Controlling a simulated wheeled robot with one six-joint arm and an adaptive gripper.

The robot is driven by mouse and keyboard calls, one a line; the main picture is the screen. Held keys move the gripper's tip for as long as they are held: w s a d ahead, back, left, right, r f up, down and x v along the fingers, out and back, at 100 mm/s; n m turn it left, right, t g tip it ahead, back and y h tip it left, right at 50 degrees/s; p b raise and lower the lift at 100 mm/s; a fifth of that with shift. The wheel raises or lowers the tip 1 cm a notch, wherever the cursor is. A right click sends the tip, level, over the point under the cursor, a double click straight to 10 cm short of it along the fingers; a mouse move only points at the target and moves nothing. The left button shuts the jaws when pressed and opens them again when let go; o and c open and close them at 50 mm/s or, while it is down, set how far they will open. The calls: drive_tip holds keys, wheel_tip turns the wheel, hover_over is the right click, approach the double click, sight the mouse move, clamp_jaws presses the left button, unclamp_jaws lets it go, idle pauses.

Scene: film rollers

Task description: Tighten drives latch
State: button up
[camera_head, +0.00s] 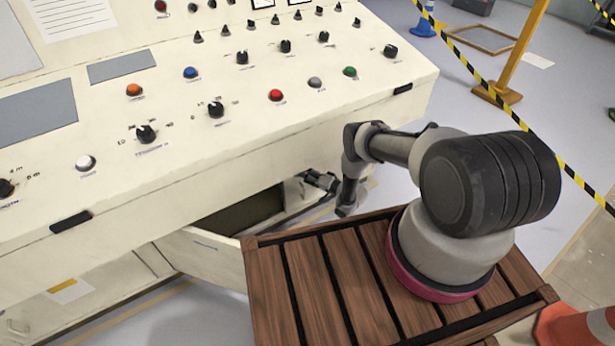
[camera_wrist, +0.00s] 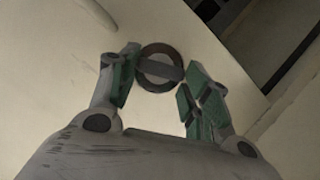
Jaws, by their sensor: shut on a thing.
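The latch (camera_wrist: 160,68) is a round dark ring with a grey bar across its middle, set in a pale cream panel. In the wrist view it sits between the green-padded fingertips of my gripper (camera_wrist: 158,78), which are shut on it. In the head view my gripper (camera_head: 318,181) reaches under the console's front edge, by the right end of an open compartment. The latch itself cannot be made out there.
The cream console (camera_head: 290,140) carries several knobs and coloured buttons above my gripper. A slatted wooden platform (camera_head: 330,275) is in front. Yellow-black tape (camera_head: 480,80) and an orange cone (camera_head: 580,325) are to the right.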

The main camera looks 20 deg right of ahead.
drive_tip(key=o, duration=1)
drive_tip(key=shift+d, duration=0.1)
drive_tip(key=v, duration=1.2)
